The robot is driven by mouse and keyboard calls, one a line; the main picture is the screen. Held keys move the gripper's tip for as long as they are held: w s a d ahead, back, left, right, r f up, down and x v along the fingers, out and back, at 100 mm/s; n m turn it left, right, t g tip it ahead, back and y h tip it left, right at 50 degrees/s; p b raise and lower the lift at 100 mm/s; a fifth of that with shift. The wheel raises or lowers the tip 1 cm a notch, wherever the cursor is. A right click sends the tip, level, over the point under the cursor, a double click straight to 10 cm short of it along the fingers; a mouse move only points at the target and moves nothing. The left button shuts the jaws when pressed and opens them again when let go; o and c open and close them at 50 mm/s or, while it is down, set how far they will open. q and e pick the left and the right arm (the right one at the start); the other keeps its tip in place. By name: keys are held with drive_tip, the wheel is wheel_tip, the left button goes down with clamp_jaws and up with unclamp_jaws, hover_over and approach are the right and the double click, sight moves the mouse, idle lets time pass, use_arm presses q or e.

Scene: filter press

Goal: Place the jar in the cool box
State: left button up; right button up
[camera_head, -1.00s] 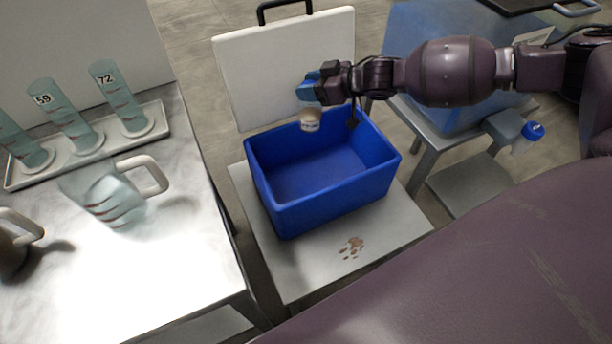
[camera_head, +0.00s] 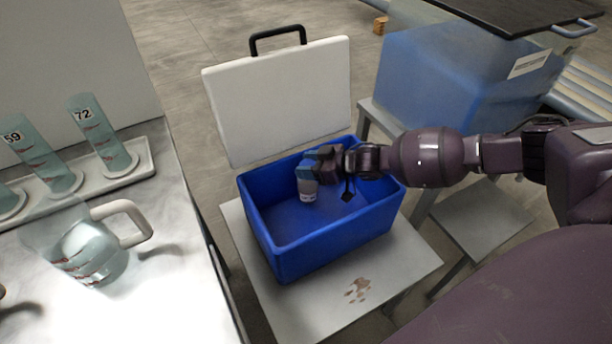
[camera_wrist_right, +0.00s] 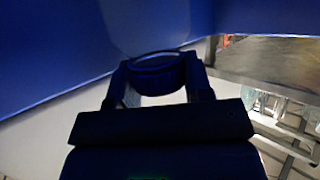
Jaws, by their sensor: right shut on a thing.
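The jar (camera_head: 308,190) is small, with a pale label, and hangs upright inside the cool box, its top held by my right gripper (camera_head: 312,165). The cool box (camera_head: 330,247) is an open blue bin on a low grey stand, with its white lid (camera_head: 280,98) raised behind it. I cannot tell whether the jar touches the floor of the box. In the right wrist view the fingers (camera_wrist_right: 157,85) close around the jar's dark round lid (camera_wrist_right: 156,62), with blue walls around. My left gripper is not in view.
A bench at left holds a clear jug (camera_head: 92,250) and a white rack (camera_head: 130,168) with numbered cylinders (camera_head: 104,140). A translucent blue tank (camera_head: 440,80) stands at back right, near my arm. Brown spots (camera_head: 357,290) mark the stand's front.

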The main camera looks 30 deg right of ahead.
wheel_tip(320, 180, down, 4)
drive_tip(key=shift+b, duration=0.55)
drive_tip(key=shift+f, duration=0.25)
drive_tip(key=shift+r, duration=0.2)
clamp_jaws()
drive_tip(key=shift+f, duration=0.15)
drive_tip(key=o, duration=1)
unclamp_jaws()
drive_tip(key=shift+c, duration=0.2)
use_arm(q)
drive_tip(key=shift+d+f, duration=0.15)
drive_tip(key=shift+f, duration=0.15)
